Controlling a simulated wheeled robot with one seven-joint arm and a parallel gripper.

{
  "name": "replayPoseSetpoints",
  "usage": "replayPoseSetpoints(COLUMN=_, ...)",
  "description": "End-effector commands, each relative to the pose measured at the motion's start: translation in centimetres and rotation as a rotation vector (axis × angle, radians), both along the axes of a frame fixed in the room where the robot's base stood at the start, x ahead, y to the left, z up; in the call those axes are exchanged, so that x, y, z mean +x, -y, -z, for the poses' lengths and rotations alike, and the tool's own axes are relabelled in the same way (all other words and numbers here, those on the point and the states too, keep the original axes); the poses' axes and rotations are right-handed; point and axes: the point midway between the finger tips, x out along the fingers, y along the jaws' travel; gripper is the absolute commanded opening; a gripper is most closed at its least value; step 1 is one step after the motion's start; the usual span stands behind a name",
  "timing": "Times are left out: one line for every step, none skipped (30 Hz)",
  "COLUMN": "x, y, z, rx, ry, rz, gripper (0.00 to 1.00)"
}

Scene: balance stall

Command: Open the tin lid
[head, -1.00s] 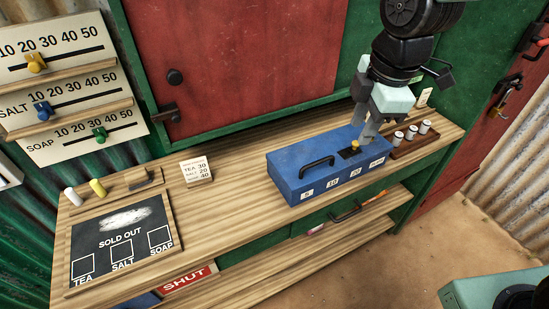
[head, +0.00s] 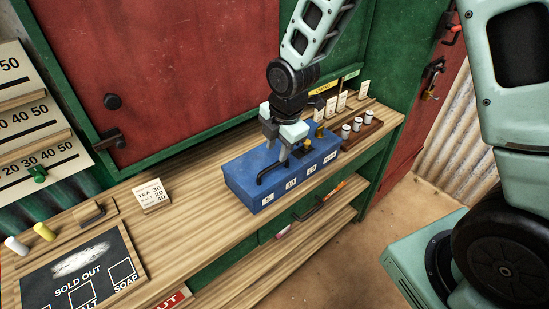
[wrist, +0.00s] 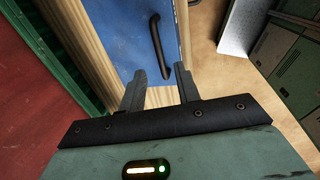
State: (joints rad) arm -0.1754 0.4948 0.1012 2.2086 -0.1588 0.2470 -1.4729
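The blue tin (head: 243,186) stands on the wooden counter, its lid down. A black bar handle (head: 270,171) runs along the lid, and a brass knob (head: 307,143) sits on a dark patch to its right. My gripper (head: 283,161) points down over the lid, close to the handle. In the wrist view, my gripper (wrist: 158,73) has its two fingers apart with nothing held. The handle (wrist: 160,50) lies just ahead, its near end between the fingertips in the picture. I cannot tell whether the fingers touch it.
A rack of white-topped cylinders (head: 374,127) stands right of the tin, with upright cards behind. Counter between sign and tin is clear. A red shutter (head: 180,70) stands behind.

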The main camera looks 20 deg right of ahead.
Motion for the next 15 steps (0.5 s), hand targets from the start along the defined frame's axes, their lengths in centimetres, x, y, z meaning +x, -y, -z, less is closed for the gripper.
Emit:
replayPoseSetpoints(x=0.1, y=-0.1, z=0.9, rx=-0.001, ry=-0.005, rz=-0.001, gripper=0.33)
replayPoseSetpoints(x=0.2, y=-0.2, z=1.4, rx=-0.001, ry=-0.005, rz=-0.001, gripper=0.33)
replayPoseSetpoints(x=0.3, y=-0.2, z=2.0, rx=-0.001, ry=-0.005, rz=-0.001, gripper=0.33)
replayPoseSetpoints(x=0.4, y=-0.2, z=2.5, rx=-0.001, ry=-0.005, rz=-0.001, gripper=0.33)
replayPoseSetpoints(x=0.5, y=-0.2, z=3.0, rx=-0.001, ry=-0.004, rz=-0.001, gripper=0.33)
replayPoseSetpoints(x=0.6, y=-0.2, z=3.4, rx=0.000, ry=-0.004, rz=0.000, gripper=0.33)
replayPoseSetpoints(x=0.7, y=-0.3, z=3.8, rx=0.000, ry=-0.003, rz=0.000, gripper=0.33)
replayPoseSetpoints(x=0.7, y=-0.3, z=4.1, rx=0.000, ry=-0.003, rz=0.001, gripper=0.33)
replayPoseSetpoints(x=0.8, y=-0.3, z=4.4, rx=0.000, ry=-0.003, rz=0.001, gripper=0.33)
replayPoseSetpoints(x=0.9, y=-0.3, z=4.7, rx=0.001, ry=-0.002, rz=0.001, gripper=0.33)
replayPoseSetpoints(x=1.0, y=-0.3, z=4.9, rx=0.001, ry=-0.001, rz=0.000, gripper=0.33)
replayPoseSetpoints(x=1.0, y=-0.3, z=5.1, rx=0.001, ry=-0.001, rz=0.000, gripper=0.33)
replayPoseSetpoints(x=1.0, y=-0.3, z=5.2, rx=0.001, ry=-0.001, rz=0.000, gripper=0.33)
replayPoseSetpoints(x=1.0, y=-0.3, z=5.3, rx=0.000, ry=-0.001, rz=0.000, gripper=0.33)
replayPoseSetpoints(x=1.0, y=-0.4, z=5.4, rx=0.000, ry=0.000, rz=0.000, gripper=0.33)
